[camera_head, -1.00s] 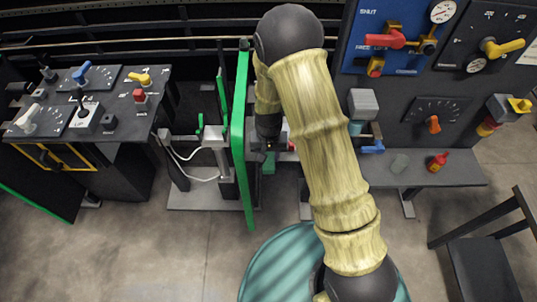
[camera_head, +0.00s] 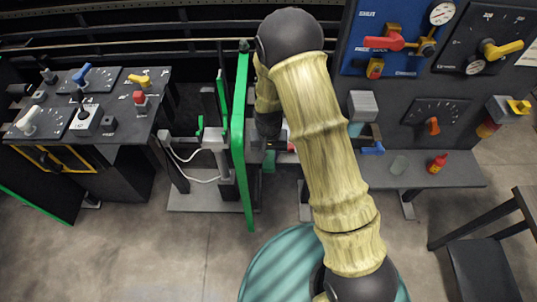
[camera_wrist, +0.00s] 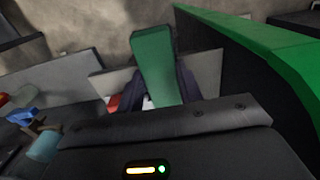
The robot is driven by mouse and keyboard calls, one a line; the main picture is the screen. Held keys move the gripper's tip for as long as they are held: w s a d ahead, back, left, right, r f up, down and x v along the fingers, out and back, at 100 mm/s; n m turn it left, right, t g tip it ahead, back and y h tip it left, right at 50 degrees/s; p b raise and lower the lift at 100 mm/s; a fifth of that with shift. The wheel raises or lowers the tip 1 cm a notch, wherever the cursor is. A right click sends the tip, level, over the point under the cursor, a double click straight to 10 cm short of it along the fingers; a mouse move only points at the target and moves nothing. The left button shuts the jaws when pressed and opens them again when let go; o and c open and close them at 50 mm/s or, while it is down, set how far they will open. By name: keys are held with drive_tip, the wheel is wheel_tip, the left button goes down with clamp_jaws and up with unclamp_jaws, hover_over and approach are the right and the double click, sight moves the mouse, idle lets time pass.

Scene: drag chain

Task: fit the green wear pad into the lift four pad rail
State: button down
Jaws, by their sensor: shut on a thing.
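The green wear pad (camera_wrist: 156,65) stands out from between my gripper's two dark fingers in the wrist view, with its long flat face showing. My gripper (camera_wrist: 158,98) is shut on it. In the head view a small green piece, likely the same pad (camera_head: 268,161), shows just right of a tall green upright (camera_head: 241,140). In that view my arm hides most of my gripper. The green upright also runs along the upper right of the wrist view (camera_wrist: 262,48), with a gap between it and the pad. I cannot tell which part is the lift four pad rail.
A lever console (camera_head: 85,105) stands at the left. A grey bench (camera_head: 440,174) at the right carries a red bottle (camera_head: 438,162), with blue and dark control panels (camera_head: 395,40) above. A dark chair (camera_head: 485,250) stands at the lower right. Open floor lies at the lower left.

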drive_tip(key=shift+w, duration=0.45)
drive_tip(key=shift+w+d, duration=0.1)
drive_tip(key=shift+w, duration=0.1)
drive_tip(key=shift+w+d, duration=0.1)
drive_tip(key=shift+w, duration=4.2)
drive_tip(key=c, duration=0.9)
unclamp_jaws()
drive_tip(key=shift+w, duration=0.1)
drive_tip(key=shift+o, duration=0.2)
drive_tip(key=shift+s+r, duration=0.1)
drive_tip(key=shift+s, duration=0.1)
drive_tip(key=shift+w+r, duration=0.15)
drive_tip(key=shift+r, duration=0.3)
wheel_tip(320, 180, up, 16)
drive_tip(key=b, duration=0.3)
drive_tip(key=shift+r, duration=0.2)
